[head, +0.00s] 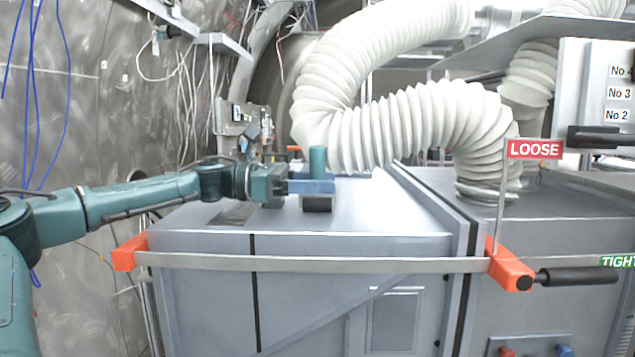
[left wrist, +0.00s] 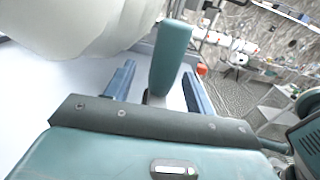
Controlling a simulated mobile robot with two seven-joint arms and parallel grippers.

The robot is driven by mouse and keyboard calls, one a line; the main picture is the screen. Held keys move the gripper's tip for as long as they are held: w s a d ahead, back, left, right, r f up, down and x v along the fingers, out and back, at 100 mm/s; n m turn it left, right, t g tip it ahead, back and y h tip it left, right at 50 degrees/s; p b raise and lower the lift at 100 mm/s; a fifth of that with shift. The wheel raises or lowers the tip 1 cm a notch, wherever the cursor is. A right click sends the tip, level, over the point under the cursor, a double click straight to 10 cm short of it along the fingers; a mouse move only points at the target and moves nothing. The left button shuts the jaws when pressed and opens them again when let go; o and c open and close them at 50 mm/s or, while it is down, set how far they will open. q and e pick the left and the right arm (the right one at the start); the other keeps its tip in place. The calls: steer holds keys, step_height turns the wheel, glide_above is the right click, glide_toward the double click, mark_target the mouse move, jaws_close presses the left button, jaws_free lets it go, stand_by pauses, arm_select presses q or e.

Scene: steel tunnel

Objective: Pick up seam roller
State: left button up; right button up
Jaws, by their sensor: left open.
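The seam roller (head: 318,160) stands upright on top of the grey cabinet, its teal handle up and a dark roller part at its foot. My left gripper (head: 322,186) reaches in level from the left, and a blue finger crosses in front of the roller's middle. In the left wrist view the teal handle of the seam roller (left wrist: 170,58) rises between the two blue fingers of my left gripper (left wrist: 157,80). The fingers are apart, with visible gaps to the handle. The roller's lower part is mostly hidden in the wrist view. My right gripper is not in view.
The grey cabinet top (head: 390,215) is clear in front and to the right. A big white ribbed hose (head: 400,125) arches close behind the roller. A metal bar with orange ends (head: 510,268) runs along the cabinet front. A red LOOSE sign (head: 535,149) stands at right.

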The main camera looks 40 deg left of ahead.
arm_select(q)
steer(key=shift+x, duration=0.8)
steer(key=c, duration=1.2)
